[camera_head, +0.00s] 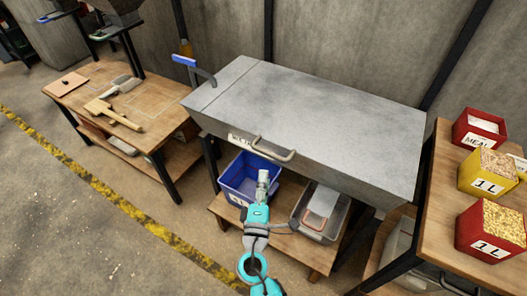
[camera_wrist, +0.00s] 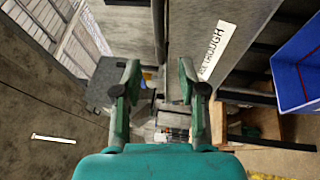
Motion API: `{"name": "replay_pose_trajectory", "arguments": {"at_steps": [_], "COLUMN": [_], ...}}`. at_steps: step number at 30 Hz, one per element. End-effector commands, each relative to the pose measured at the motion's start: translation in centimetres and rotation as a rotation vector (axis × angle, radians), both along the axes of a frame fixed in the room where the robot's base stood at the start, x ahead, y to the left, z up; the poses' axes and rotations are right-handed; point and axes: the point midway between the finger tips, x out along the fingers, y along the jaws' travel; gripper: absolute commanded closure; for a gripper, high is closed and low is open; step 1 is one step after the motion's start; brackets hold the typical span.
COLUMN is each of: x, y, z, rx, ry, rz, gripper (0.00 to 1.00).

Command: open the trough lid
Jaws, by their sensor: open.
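The grey metal trough (camera_head: 300,155) stands in the middle of the head view. Its flat lid (camera_head: 320,100) lies shut on top. A bar handle (camera_head: 272,149) sticks out at the front edge, beside a white label (camera_head: 241,139). The label also shows in the wrist view (camera_wrist: 216,50), reading TROUGH. My gripper (camera_head: 263,180) is in front of the trough, just below the handle in the picture and apart from it as far as I can tell. In the wrist view its two fingers (camera_wrist: 160,84) are spread with nothing held between them.
A blue bin (camera_head: 237,182) and a grey bin (camera_head: 312,225) stand on the shelf under the trough. A wooden table (camera_head: 75,92) with tools is at left. Red and yellow boxes of grain (camera_head: 488,172) stand on the right table (camera_head: 440,225). Floor at left is clear.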

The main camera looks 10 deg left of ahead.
Motion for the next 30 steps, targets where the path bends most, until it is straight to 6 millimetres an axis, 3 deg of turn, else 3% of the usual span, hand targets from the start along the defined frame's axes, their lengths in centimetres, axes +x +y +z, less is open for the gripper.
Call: {"name": "replay_pose_trajectory", "arguments": {"at_steps": [9,15,21,29,30], "x": [5.5,8.1,9.3,9.3,9.3], "y": [0.2,0.3,0.4,0.4,0.4], "z": [1.0,1.5,1.6,1.6,1.6], "rx": [0.002,0.002,0.002,0.002,0.002], "ry": [0.0,0.0,0.001,0.001,0.001], "rz": [-0.002,-0.001,-0.001,0.0,0.0], "gripper": [0.59,0.59,0.59,0.59,0.64]}}
